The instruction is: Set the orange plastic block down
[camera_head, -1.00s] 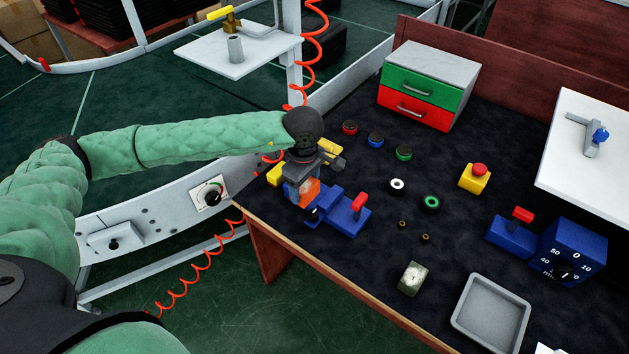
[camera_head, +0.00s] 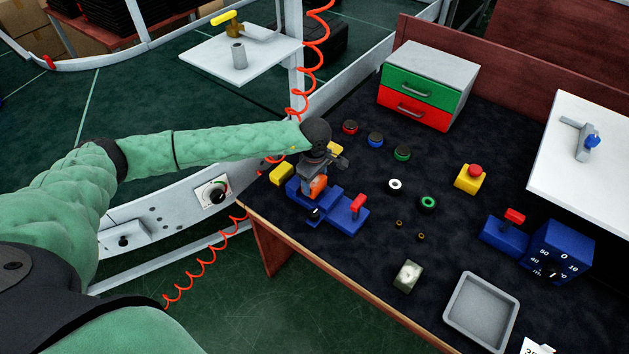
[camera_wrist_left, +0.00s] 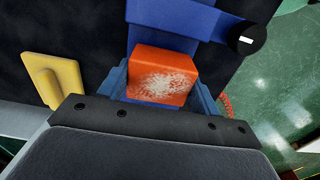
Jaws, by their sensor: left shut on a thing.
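The orange plastic block (camera_head: 318,186) is between the fingers of my left gripper (camera_head: 314,190), above a blue device (camera_head: 328,203) at the table's left corner. In the left wrist view the orange block (camera_wrist_left: 162,75) fills the gap between the two blue-grey fingers, its face marked with pale scuffs. The blue device (camera_wrist_left: 180,25) lies just beyond it. I cannot tell whether the block touches the device. My right gripper does not show.
A yellow piece (camera_head: 283,174) lies left of the gripper, and a red-handled blue block (camera_head: 350,214) stands to its right. Several buttons and rings lie behind. A grey tray (camera_head: 481,312) is at the front right. The dark tabletop (camera_head: 350,260) is clear in front of the device.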

